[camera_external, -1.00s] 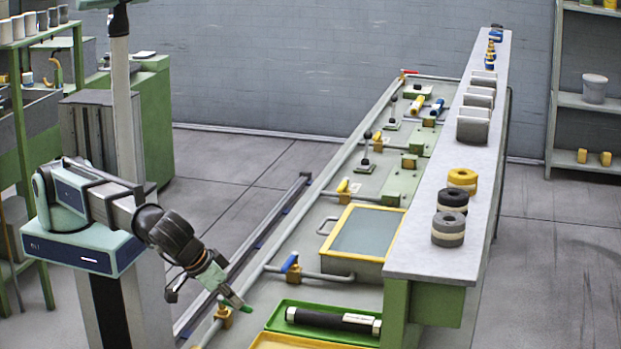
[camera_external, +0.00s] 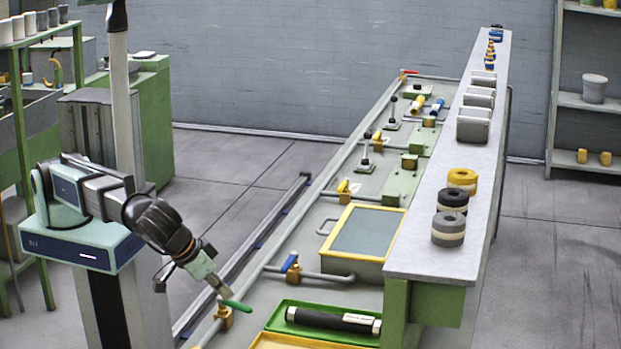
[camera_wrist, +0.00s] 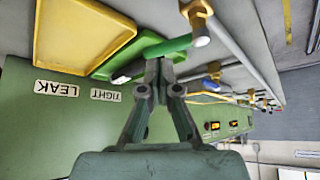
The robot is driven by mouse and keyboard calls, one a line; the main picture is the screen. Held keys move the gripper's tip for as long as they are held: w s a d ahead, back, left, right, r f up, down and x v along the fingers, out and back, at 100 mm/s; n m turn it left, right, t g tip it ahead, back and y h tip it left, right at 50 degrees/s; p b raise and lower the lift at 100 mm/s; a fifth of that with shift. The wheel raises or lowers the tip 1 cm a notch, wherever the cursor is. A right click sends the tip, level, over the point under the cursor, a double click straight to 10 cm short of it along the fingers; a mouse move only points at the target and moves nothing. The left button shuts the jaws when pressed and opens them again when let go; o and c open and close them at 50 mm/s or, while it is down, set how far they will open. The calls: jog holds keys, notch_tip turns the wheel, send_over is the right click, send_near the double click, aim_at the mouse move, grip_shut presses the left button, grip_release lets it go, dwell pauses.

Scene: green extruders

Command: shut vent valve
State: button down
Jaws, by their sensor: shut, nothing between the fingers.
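A valve with a green lever handle (camera_external: 238,305) on a brass body (camera_external: 225,319) sits on the pipe at the bench's near left edge. No label shows which valve is the vent valve. My gripper (camera_external: 222,293) is shut and empty, with its fingertips right at the handle's left part. In the wrist view, my gripper's closed fingertips (camera_wrist: 158,66) lie just beside the green handle (camera_wrist: 166,46); I cannot tell if they touch it. The brass body (camera_wrist: 198,14) is at the handle's right end. A blue-handled valve (camera_external: 290,262) stands farther along.
A green tray (camera_external: 283,306) holding a dark cylinder (camera_external: 332,320) and a yellow tray (camera_external: 268,343) lie right of the handle. A yellow-framed box (camera_external: 350,258) stands beyond.

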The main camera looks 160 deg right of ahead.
jog(key=w+d+r+b, duration=0.1)
jog(key=w+r+b, duration=0.1)
jog(key=w+r, duration=0.3)
jog(key=shift+w+d+r, duration=0.25)
jog(key=shift+w+r, duration=0.05)
jog(key=shift+r, duration=1.6)
